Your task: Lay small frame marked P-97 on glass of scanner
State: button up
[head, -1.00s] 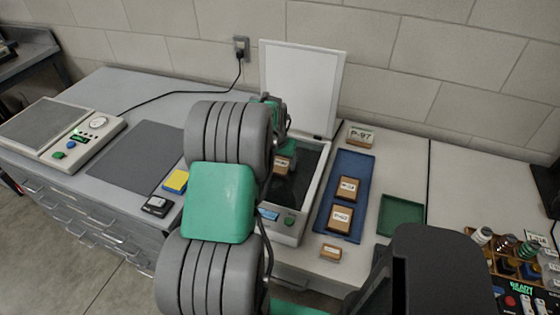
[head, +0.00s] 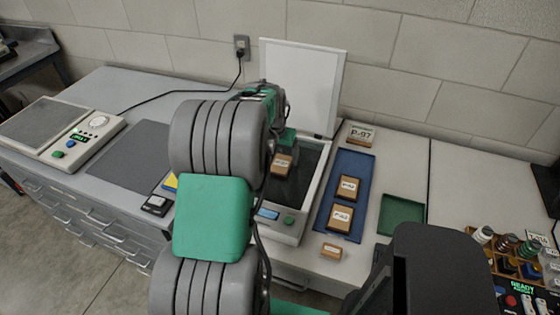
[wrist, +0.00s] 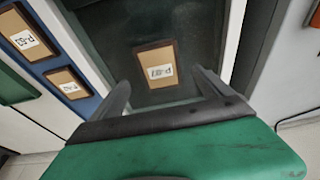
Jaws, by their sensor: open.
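A small wooden frame with a pale label (wrist: 155,65) lies flat on the dark glass of the scanner (wrist: 205,22). Its label looks upside down in the wrist view and I cannot read it surely. The head view also shows this frame (head: 282,163) on the glass of the open scanner (head: 312,168). My gripper (wrist: 163,88) is open above the glass, its fingers spread on either side of the frame's near end and apart from it. The scanner lid (head: 302,85) stands upright. My arm hides the scanner's left part in the head view.
Another small frame (head: 331,252) lies in front. A green tray (head: 402,215) is to the right. A grey mat (head: 130,155) lies left.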

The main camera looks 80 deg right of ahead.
jog(key=v, duration=0.7)
jog(key=w+a+r+n+t, duration=0.3)
jog(key=w+a+n, duration=0.6)
jog(key=w+a, duration=1.3)
jog(key=a+n+y, duration=0.1)
jog(key=a+n, duration=0.4)
jog(key=a, duration=0.9)
jog(key=a+f+n+y, duration=0.1)
jog(key=a+n, duration=0.4)
jog(key=a, duration=0.9)
jog(key=shift+a+y, duration=0.4)
jog(key=shift+y, duration=0.2)
jog(key=shift+w, duration=0.15)
